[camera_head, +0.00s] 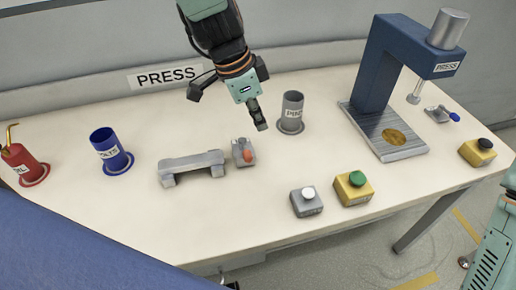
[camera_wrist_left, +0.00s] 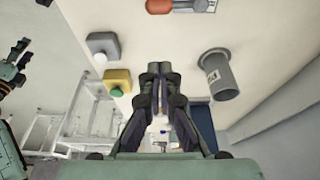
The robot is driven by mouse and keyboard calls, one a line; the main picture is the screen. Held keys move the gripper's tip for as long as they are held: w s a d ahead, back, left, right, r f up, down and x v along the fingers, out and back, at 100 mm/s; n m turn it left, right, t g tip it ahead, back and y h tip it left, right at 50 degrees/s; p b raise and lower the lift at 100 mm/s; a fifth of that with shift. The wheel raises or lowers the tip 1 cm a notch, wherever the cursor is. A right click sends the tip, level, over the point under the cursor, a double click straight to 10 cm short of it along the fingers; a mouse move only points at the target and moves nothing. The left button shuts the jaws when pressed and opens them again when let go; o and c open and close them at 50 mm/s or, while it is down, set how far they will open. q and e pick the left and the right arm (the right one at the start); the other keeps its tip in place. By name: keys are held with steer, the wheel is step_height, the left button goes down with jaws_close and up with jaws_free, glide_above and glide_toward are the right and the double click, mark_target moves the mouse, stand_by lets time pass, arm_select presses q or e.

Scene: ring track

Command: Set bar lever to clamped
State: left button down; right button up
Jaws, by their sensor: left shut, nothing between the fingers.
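The bar lever (camera_head: 243,152) is a small grey toggle clamp with an orange-red handle. It stands right beside the end of a low grey bar fixture (camera_head: 192,168). In the left wrist view its red handle (camera_wrist_left: 164,6) shows at the top edge, partly cut off. My left gripper (camera_head: 260,119) is shut and empty, pointing down above the table just behind and to the right of the lever, apart from it. Its closed fingers also show in the left wrist view (camera_wrist_left: 160,75).
A grey bin (camera_head: 291,113) stands close right of my left gripper. A blue press (camera_head: 377,75), a blue-handled lever (camera_head: 442,114) and yellow and grey button boxes (camera_head: 306,202) are further right. Blue (camera_head: 110,150) and red (camera_head: 24,165) bins stand left.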

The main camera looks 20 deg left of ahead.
mark_target(245, 151)
arm_select(q)
steer(key=b+x, duration=0.2)
steer(key=x, duration=0.7)
steer(key=shift+f, duration=0.35)
steer(key=shift+s+a+f, duration=0.1)
steer(key=shift+f, duration=0.15)
steer(key=shift+s+a+r+p, duration=0.15)
steer(key=shift+s+a+p, duration=0.1)
steer(key=shift+a, duration=0.2)
steer(key=shift+s+a+r+p, duration=0.1)
steer(key=shift+s+a+r, duration=0.1)
steer(key=shift+a, duration=0.25)
steer(key=shift+s+a+r, duration=0.1)
steer(key=shift+s+a, duration=0.4)
steer(key=shift+a, duration=0.1)
steer(key=shift+d, duration=0.1)
arm_select(e)
steer(key=shift+f, duration=0.65)
arm_select(q)
steer(key=shift+w, duration=0.15)
arm_select(e)
steer(key=shift+f, duration=0.1)
